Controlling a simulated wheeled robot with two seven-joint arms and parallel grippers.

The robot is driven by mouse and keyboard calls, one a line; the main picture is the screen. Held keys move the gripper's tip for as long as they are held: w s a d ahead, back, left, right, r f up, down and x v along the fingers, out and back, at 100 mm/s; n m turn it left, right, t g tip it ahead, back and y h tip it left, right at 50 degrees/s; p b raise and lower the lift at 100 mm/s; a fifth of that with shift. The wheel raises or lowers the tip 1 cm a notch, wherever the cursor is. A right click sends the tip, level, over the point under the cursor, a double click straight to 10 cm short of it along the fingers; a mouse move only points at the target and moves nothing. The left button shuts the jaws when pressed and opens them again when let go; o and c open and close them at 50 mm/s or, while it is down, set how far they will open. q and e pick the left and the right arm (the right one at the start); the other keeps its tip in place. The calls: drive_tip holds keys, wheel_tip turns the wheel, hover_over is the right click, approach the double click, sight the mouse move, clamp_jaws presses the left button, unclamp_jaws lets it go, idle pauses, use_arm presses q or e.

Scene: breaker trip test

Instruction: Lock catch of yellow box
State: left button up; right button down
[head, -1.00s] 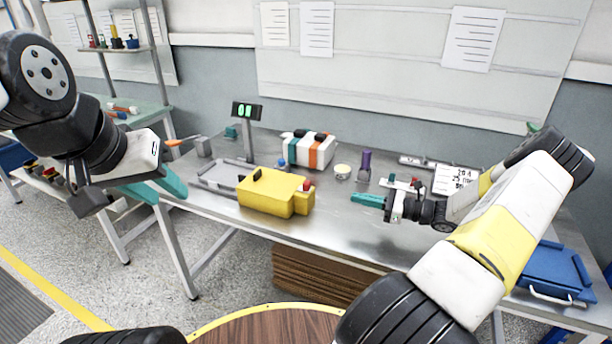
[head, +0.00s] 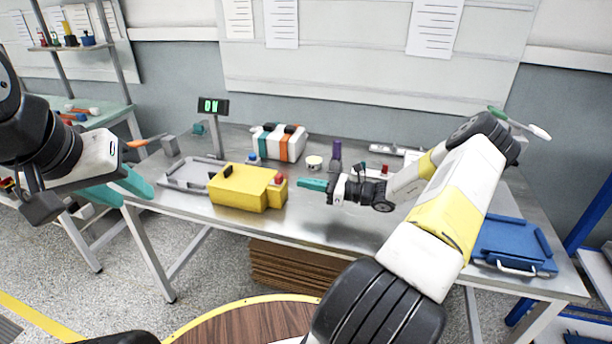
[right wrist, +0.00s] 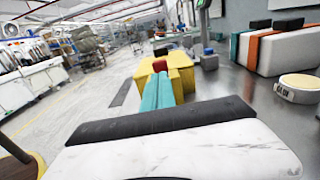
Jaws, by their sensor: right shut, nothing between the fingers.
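The yellow box (head: 240,188) stands near the front edge of the steel table, left of the middle. A red button (head: 279,178) sits at its right end, and dark parts show on its top. The catch is too small to make out. My right gripper (head: 303,184) is shut and empty, its teal fingers pointing left at the box's right end with a small gap. In the right wrist view the teal fingers (right wrist: 158,100) lie together, in line with the yellow box (right wrist: 172,73) and its red button. My left gripper (head: 135,188) is at the left, off the table's edge; its teal fingers look apart.
A grey tray (head: 185,178) lies left of the box. A blue case (head: 512,245) lies at the right. Table front right is clear.

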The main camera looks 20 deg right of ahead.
sight(282, 179)
drive_tip(key=shift+x, duration=2.55)
drive_tip(key=shift+x, duration=1.35)
drive_tip(key=shift+s+d, duration=0.2)
drive_tip(key=shift+d, duration=0.15)
drive_tip(key=v, duration=1.3)
drive_tip(key=shift+s, duration=0.15)
drive_tip(key=shift+d, duration=0.1)
